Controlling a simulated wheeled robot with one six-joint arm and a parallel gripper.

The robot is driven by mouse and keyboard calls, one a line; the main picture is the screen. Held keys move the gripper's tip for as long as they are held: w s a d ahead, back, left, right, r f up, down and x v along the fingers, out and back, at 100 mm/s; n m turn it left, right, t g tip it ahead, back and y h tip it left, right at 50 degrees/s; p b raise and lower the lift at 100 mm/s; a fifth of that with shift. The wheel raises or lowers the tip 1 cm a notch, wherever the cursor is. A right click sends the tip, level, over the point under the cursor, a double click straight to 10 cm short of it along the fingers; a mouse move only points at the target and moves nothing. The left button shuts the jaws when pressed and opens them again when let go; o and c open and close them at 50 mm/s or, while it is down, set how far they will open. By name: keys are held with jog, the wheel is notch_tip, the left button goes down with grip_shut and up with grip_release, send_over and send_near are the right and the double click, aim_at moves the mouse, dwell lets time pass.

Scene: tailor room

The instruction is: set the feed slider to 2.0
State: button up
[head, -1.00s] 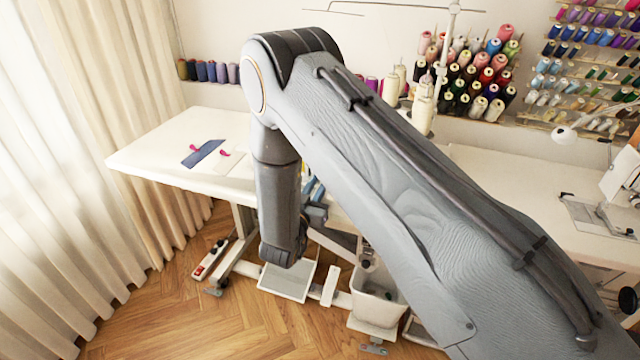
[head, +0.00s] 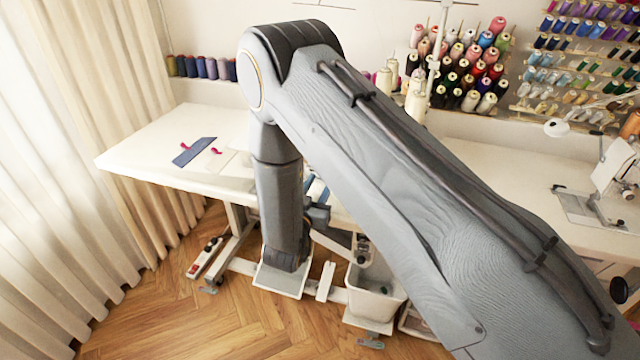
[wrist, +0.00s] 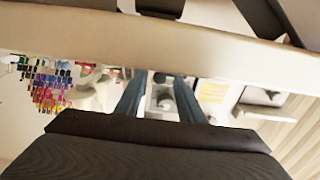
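I cannot make out the feed slider in either view. In the wrist view my gripper (wrist: 158,100) shows as two blue-grey fingers with a gap between them. It is open, and I see nothing held. A small pale box-like part with a grey round piece (wrist: 164,102) shows beyond the fingers, blurred. In the head view my arm covers the middle of the white table (head: 160,150), and I cannot make out the gripper there.
A blue cloth strip (head: 194,151) lies on the table's left part. Thread cones (head: 470,75) stand at the back. Curtains (head: 90,150) line the left. A pale beam (wrist: 150,45) crosses close in the wrist view.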

jog(key=b+v, duration=0.1)
jog(key=v, duration=0.6)
jog(key=shift+s, duration=0.1)
jog(key=w+d+g+y, duration=0.1)
jog(key=w+g, duration=0.1)
jog(key=w+d+r+g+y, duration=0.1)
jog(key=w+d+g, duration=0.1)
jog(key=shift+w+d+r+y, duration=0.1)
jog(key=shift+w+d+y, duration=0.2)
jog(key=shift+w+d, duration=0.05)
jog(key=d+g, duration=0.1)
jog(key=s+d+r+g+y, duration=0.1)
jog(key=d, duration=0.1)
jog(key=s+d+r+g+y, duration=0.1)
jog(key=shift+s+d+n+g, duration=0.15)
jog(key=shift+n+g, duration=0.25)
jog(key=s+d+r+n+g, duration=0.1)
jog(key=s+d+r+g, duration=0.2)
jog(key=s+d, duration=0.5)
jog(key=s+d+r+n+g, duration=0.1)
jog(key=s+d+r+g, duration=0.2)
jog(key=s, duration=1.3)
jog(key=d+g, duration=0.3)
jog(key=d, duration=0.3)
jog(key=shift+s, duration=0.2)
jog(key=shift+r, duration=0.15)
jog(key=shift+c, duration=0.5)
